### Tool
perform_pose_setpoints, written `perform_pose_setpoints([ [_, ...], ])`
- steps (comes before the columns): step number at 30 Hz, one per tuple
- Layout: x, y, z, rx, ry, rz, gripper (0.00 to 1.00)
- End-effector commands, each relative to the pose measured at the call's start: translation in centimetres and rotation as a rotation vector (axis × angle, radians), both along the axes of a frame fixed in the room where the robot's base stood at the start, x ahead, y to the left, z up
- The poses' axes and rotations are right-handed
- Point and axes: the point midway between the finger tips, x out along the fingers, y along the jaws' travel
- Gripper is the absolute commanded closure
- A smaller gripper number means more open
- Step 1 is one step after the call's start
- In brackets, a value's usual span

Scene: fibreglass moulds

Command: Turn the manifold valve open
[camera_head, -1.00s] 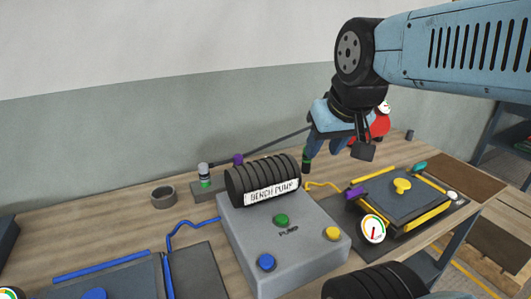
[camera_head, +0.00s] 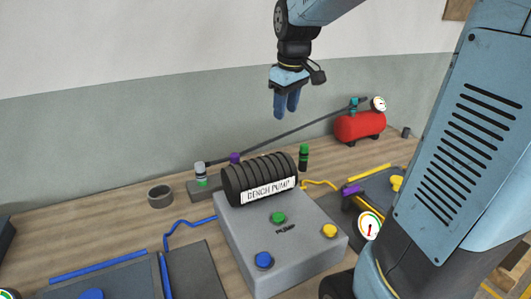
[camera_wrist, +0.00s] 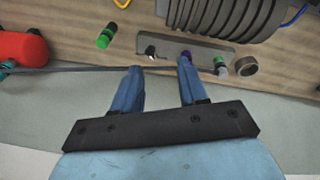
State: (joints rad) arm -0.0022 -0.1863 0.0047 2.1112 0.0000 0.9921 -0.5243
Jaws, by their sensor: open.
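My gripper (camera_head: 287,110) is open and empty, pointing down, high above the bench behind the pump in the head view. In the wrist view its two blue fingers (camera_wrist: 160,66) are apart with nothing between them. A grey manifold block (camera_head: 205,190) lies behind the bench pump; it also shows in the wrist view (camera_wrist: 204,52). A purple knob (camera_head: 235,158) rises at the block; in the wrist view the purple knob (camera_wrist: 186,54) is partly covered by a fingertip. A clear-and-green fitting (camera_head: 201,174) stands at its left end. The pictures do not show clearly which part is the valve handle.
The black ribbed pump (camera_head: 250,180) sits on a grey box (camera_head: 290,245) with coloured buttons. A green-and-black bottle (camera_head: 303,157) stands right of it, a red tank (camera_head: 360,126) farther right. A dark rod crosses behind.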

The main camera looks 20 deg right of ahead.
Motion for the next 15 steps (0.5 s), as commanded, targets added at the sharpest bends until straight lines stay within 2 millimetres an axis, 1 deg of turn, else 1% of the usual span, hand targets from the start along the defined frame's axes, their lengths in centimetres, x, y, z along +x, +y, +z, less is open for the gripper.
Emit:
perform_pose_setpoints([
  [1,1.4,0.0,-0.5,-0.006,0.019,0.028,0.57],
  [3,3.1,0.0,-1.2,-0.014,0.04,0.071,0.57],
  [8,6.9,0.0,-2.9,-0.03,0.091,0.169,0.57],
  [15,12.3,0.1,-6.3,-0.046,0.162,0.316,0.57],
])
